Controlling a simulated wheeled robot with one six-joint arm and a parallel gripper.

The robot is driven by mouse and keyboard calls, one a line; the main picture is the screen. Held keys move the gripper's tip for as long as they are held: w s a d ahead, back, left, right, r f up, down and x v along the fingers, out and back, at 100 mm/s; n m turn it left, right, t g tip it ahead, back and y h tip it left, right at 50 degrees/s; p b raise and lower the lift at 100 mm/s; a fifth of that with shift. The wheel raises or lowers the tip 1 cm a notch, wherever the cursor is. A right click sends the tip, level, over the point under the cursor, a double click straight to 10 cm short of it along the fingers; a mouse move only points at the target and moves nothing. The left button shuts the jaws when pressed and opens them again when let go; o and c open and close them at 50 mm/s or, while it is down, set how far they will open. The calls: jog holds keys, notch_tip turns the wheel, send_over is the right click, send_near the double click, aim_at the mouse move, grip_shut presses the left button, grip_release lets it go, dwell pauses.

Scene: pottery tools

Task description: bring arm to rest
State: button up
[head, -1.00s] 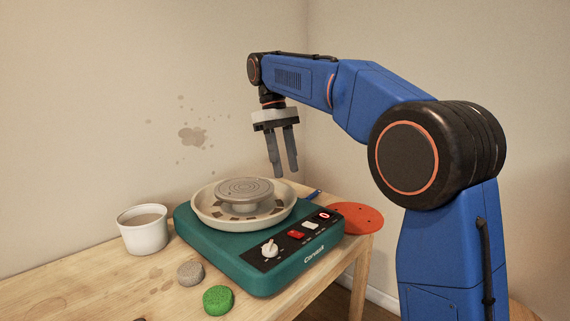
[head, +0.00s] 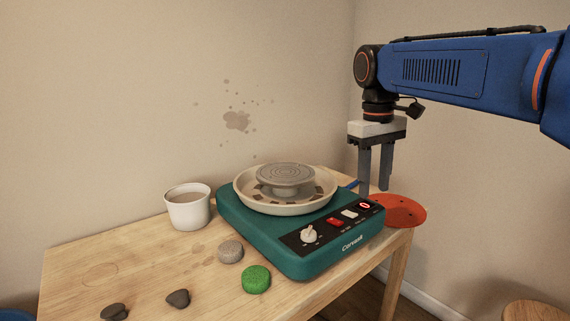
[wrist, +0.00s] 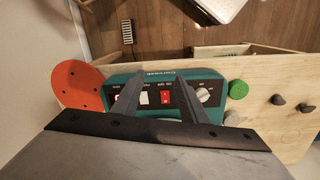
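My gripper (head: 374,188) hangs pointing down from my blue arm, at the right in the head view. Its two grey fingers are apart with nothing between them. It appears above the right side of the table, near the red disc and clear of the pottery wheel. In the wrist view the open fingers (wrist: 163,82) spread over the wheel's control panel, with clear space below them. The teal pottery wheel (head: 240,221) stands on the table with a cream splash pan (head: 249,200) and a grey wheel head (head: 285,174).
A wooden table (head: 90,270) carries a white cup (head: 188,211), a grey round piece (head: 230,252), a green round piece (head: 256,280) and dark stones (head: 178,298). A red disc (head: 404,211) lies at the right edge. A wooden stool (head: 533,311) stands lower right.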

jog(key=s+d+f+m+t, duration=0.2)
jog(key=s+d+f, duration=0.2)
jog(key=s+f, duration=0.6)
jog(key=s+d+f+m+t, duration=0.2)
jog(key=s+d+f+m, duration=0.1)
jog(key=s+f, duration=0.8)
jog(key=shift+s+d+f+t+y, duration=0.2)
jog(key=shift+s+d+t+y, duration=0.15)
jog(key=shift+s+d, duration=0.35)
